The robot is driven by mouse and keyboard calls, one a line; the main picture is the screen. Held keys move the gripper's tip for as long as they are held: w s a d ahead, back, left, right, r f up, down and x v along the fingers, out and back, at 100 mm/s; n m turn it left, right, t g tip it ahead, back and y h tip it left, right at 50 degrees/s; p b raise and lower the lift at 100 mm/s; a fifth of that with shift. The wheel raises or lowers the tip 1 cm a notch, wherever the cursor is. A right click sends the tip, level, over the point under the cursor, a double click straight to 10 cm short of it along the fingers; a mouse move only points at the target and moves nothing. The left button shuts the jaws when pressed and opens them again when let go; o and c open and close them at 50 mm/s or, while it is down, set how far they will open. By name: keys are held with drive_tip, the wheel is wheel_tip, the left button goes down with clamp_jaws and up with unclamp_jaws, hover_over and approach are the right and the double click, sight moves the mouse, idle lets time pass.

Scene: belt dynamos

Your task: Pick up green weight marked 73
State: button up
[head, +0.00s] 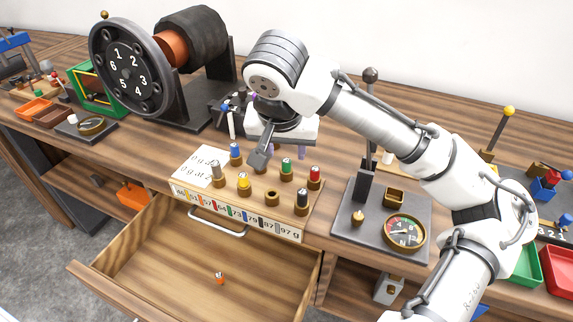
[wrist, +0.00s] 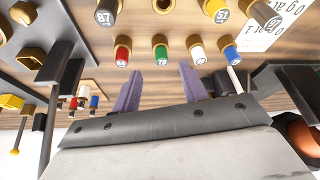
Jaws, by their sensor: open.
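The green weight (head: 286,169) stands upright in the wooden rack (head: 262,222), between the red weight and my gripper in the head view. In the wrist view the green weight (wrist: 161,54) shows its top, with a small number that looks like 73. The green weight lies just beyond the gap between the fingertips, not visibly touched.
Red (wrist: 122,55), white (wrist: 197,50) and blue (wrist: 229,50) weights stand close beside the green one. The drawer (head: 180,262) below is open, with a small orange weight (head: 220,279) inside.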

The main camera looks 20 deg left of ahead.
sight(286, 161)
drive_tip(key=x, duration=0.5)
drive_tip(key=shift+w+a+p, duration=0.2)
drive_tip(key=shift+w+p, duration=0.1)
drive_tip(key=shift+r, duration=0.1)
drive_tip(key=shift+c, duration=0.4)
clamp_jaws()
